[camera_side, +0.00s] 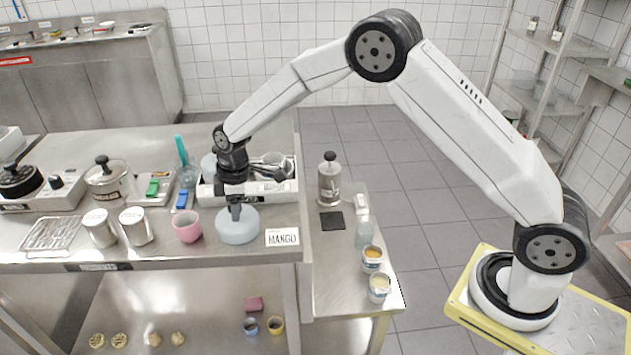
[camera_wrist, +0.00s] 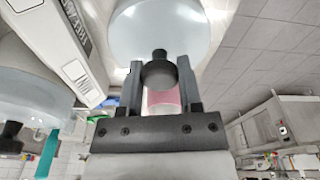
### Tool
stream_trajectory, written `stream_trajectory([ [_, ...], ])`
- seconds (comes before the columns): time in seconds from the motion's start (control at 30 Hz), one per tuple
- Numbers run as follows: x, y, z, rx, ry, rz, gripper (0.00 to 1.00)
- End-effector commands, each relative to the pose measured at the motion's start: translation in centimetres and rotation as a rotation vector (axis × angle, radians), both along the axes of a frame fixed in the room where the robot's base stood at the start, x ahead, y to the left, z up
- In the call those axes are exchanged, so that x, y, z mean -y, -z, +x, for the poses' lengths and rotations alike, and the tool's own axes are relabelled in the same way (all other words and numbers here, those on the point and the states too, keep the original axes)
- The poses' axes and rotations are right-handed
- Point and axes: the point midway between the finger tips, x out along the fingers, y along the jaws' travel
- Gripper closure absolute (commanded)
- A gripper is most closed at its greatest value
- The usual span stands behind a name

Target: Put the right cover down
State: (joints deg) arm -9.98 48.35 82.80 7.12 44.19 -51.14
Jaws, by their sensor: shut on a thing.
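A pale blue round cover (camera_side: 237,230) is at the counter's front edge, between the pink cup (camera_side: 187,226) and the MANGO card (camera_side: 282,237). My gripper (camera_side: 235,207) is above it, pointing down. In the wrist view my gripper (camera_wrist: 159,80) is shut on the cover's dark knob (camera_wrist: 160,72), with the pale cover (camera_wrist: 165,28) beyond. The cover looks level and at counter height; I cannot tell whether it touches the counter. A second pale cover (camera_side: 208,164) is partly hidden behind my wrist.
Metal cans (camera_side: 137,227), a wire rack (camera_side: 52,233) and a lidded pot (camera_side: 108,180) stand to the left. A side table with a press (camera_side: 330,180) and small tubs (camera_side: 379,287) is to the right.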

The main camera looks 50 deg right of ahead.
Motion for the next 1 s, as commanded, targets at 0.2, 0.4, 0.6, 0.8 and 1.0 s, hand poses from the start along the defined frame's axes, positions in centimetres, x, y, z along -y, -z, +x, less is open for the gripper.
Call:
stream_trajectory([
  [0.2,0.0,0.2,0.0,0.0,0.0,0.0,0.2],
  [0.4,0.0,0.2,0.0,0.0,0.0,0.0,0.2],
  [0.6,0.0,0.0,0.0,0.0,0.0,0.0,0.2],
  [0.8,0.1,-1.2,0.0,0.001,0.0,0.0,0.2],
  [1.0,0.4,-3.8,-0.2,0.003,0.0,0.001,0.2],
])
